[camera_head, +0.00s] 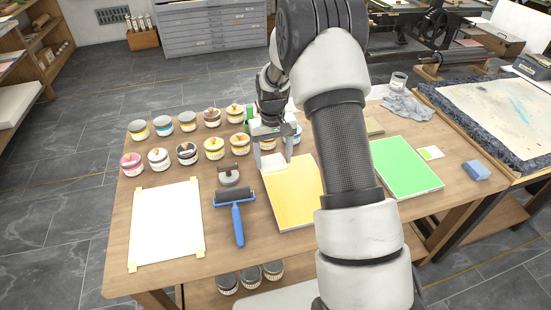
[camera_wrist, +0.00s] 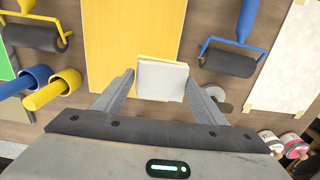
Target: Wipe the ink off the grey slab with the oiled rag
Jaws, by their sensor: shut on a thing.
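My gripper (camera_head: 273,146) is shut on a pale folded pad (camera_head: 273,162), which also shows between the fingers in the wrist view (camera_wrist: 162,80). The pad has a yellow upper edge in the wrist view. I cannot tell if it is the oiled rag. It overlaps the far left corner of a yellow-topped slab (camera_head: 294,195); I cannot tell whether it touches. The slab also shows in the wrist view (camera_wrist: 132,40). A crumpled grey cloth (camera_head: 408,107) lies at the table's back right. No plainly grey slab is clear; my arm hides part of the table.
Several ink tins (camera_head: 186,152) stand left of my gripper. A blue-handled roller (camera_head: 236,205) and a taped white sheet (camera_head: 168,225) lie left of the yellow slab. A green-topped slab (camera_head: 405,168) and a blue sponge (camera_head: 476,170) are on the right.

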